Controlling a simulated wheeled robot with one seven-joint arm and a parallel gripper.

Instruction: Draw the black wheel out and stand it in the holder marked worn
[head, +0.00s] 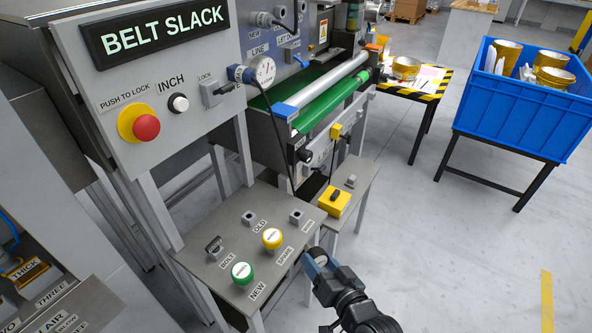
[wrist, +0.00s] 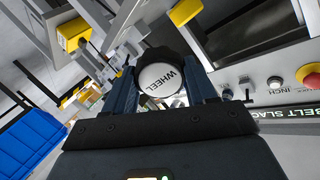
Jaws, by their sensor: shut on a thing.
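My gripper (head: 316,262) is low in the head view, just right of the grey bench (head: 205,262). In the wrist view its jaws (wrist: 172,90) are shut on the black wheel (wrist: 150,62), whose pale round face reads WHEEL. In the head view the wheel is hard to make out between the fingers. The bench has a holder (head: 249,217) by the label OLD, and another small holder (head: 296,215) with a label too small to read. Both look empty. I cannot make out a label that reads worn.
A yellow box (head: 334,202) sits behind. The machine with its green belt (head: 328,108) rises beyond. Open floor lies to the right.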

